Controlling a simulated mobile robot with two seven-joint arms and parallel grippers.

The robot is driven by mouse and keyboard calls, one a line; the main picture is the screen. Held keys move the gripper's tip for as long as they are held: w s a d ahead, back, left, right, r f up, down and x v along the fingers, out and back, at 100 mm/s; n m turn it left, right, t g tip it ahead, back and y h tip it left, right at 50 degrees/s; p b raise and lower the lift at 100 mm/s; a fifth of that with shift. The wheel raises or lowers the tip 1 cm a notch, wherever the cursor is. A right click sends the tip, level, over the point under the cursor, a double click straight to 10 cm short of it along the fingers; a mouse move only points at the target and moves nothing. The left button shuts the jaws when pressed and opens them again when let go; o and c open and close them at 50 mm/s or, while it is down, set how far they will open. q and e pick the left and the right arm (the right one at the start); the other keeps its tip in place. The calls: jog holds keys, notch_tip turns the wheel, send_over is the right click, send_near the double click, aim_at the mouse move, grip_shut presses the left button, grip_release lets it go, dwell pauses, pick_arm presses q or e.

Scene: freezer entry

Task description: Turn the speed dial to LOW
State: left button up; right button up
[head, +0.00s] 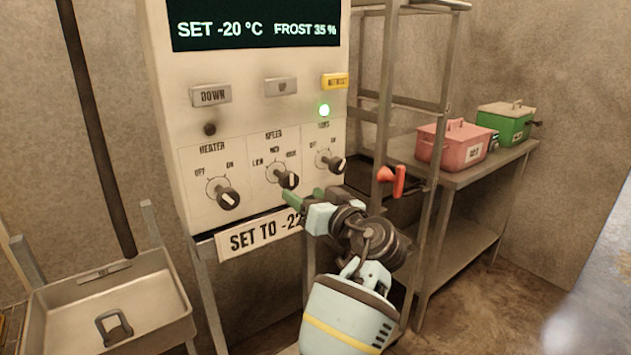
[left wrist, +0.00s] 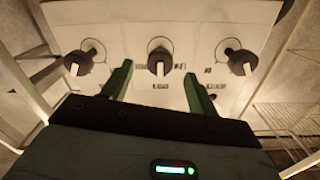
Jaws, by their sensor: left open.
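The speed dial (head: 288,180) is the middle of three black knobs on the white control panel, under the label SPEED with marks around it. Its pale pointer stripe shows, but I cannot tell for sure which mark it points at. My left gripper (head: 296,198), with green fingers, is just in front of and below this dial. In the left wrist view the speed dial (left wrist: 159,62) shows between and just beyond the two spread fingertips. The gripper is open and holds nothing; I cannot tell whether a finger touches the knob. My right gripper is not in view.
The heater dial (head: 228,199) is to the left and another dial (head: 336,163) to the right, both close by. A sign (head: 258,236) hangs below the panel. A metal sink (head: 110,305) stands at left. A red handle (head: 392,180) and a metal rack are at right.

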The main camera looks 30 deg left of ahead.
aim_at(291, 182)
pick_arm(q)
jog(key=shift+a+r, duration=0.2)
jog(key=shift+r, duration=0.3)
jog(key=p+x, duration=0.1)
jog(key=x, duration=0.5)
jog(key=shift+w, duration=0.1)
jog(key=shift+w+a+f, duration=0.15)
jog(key=shift+w+a, duration=0.1)
jog(key=shift+a, duration=0.3)
jog(key=shift+c, duration=0.5)
